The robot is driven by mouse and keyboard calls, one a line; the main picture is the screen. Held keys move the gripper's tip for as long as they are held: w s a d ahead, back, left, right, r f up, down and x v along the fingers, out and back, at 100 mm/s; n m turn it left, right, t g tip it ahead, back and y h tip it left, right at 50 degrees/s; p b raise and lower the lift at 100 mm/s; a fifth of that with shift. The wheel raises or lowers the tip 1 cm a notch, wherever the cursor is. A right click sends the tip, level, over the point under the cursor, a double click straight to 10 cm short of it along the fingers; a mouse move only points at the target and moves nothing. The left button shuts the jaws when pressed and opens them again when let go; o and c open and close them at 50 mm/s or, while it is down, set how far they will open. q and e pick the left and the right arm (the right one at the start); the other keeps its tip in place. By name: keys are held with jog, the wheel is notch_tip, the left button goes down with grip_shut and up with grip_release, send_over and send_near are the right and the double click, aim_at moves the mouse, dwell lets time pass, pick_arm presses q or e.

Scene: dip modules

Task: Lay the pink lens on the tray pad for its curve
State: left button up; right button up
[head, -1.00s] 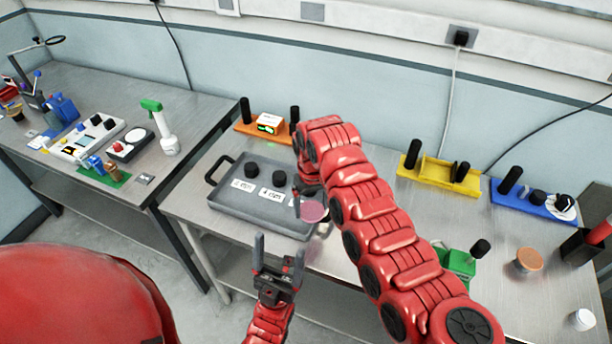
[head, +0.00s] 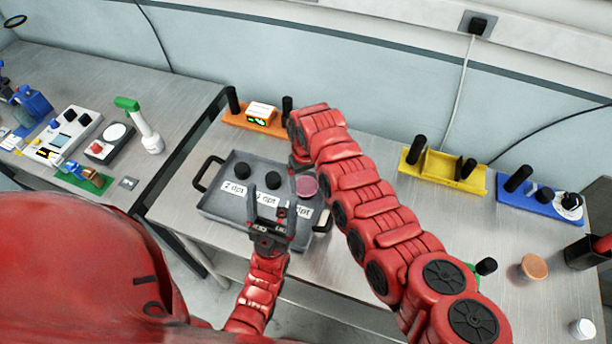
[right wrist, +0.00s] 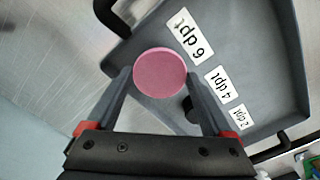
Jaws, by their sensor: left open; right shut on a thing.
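The pink lens (head: 307,186) is a flat round disc at the right side of the grey tray (head: 222,212). My right gripper (right wrist: 160,76) is shut on the lens (right wrist: 160,66), with one finger at each side. The lens is beside the "6 dpt" label (right wrist: 189,36), and no pad shows beneath it; whether it touches anything there I cannot tell. Two black pads show, one above the "2 dpt" label (head: 235,188) and one by the "4 dpt" label (right wrist: 218,85). My left gripper (head: 272,192) is open and empty, over the tray's front part in the head view.
An orange stand (head: 262,124) is behind the tray. A yellow stand (head: 441,172) and a blue stand (head: 540,201) are to the right. My right arm crosses the middle of the table. A second table with instruments is at the left.

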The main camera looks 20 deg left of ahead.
jog(key=shift+w+a+f, duration=0.1)
jog(key=shift+w+f, duration=0.05)
jog(key=shift+f, duration=0.1)
jog(key=o, duration=1.2)
jog(key=shift+r, duration=0.15)
jog(key=shift+s, duration=0.2)
jog(key=shift+w+r, duration=0.1)
